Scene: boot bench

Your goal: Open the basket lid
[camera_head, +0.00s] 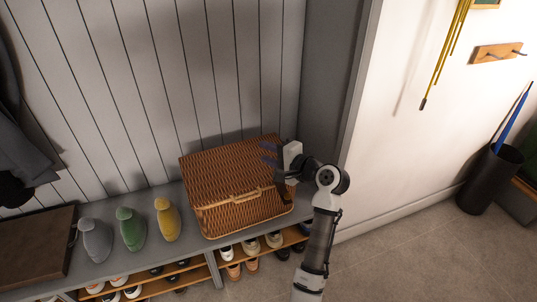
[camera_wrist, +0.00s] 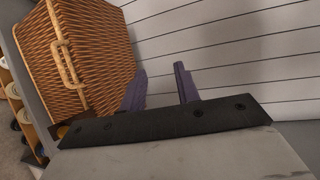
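The brown wicker basket (camera_head: 245,215) stands on the grey bench against the panelled wall. Its lid (camera_head: 225,170) lies down on it and looks shut, with a pale handle (camera_head: 233,199) at the front edge.
Grey (camera_head: 96,240), green (camera_head: 130,230) and yellow (camera_head: 167,220) rounded objects stand left of the basket, beside a dark brown box (camera_head: 38,245). Shoes (camera_head: 250,245) sit on the shelves below. A grey upright panel (camera_head: 325,90) stands close on the right. Open floor (camera_head: 400,265) lies at right front.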

